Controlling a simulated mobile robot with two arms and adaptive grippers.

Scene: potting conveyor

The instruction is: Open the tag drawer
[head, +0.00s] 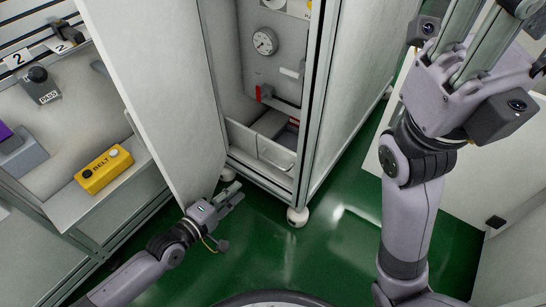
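A tall grey cabinet stands in the middle of the head view with its door (160,85) swung open to the left. Low inside it is a pale drawer-like front (262,148) with a curved handle (276,163) at its right part. I cannot read any tag label on it. My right gripper (490,14) is raised at the upper right, fingers apart, tips partly cut off by the frame, far from the drawer.
Inside the cabinet are a round gauge (265,41) and a red part (264,92). At the left, a bench holds a yellow BELT button box (104,170) and a PASS switch (40,86). The open door borders the left side. Green floor (335,235) is clear in front.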

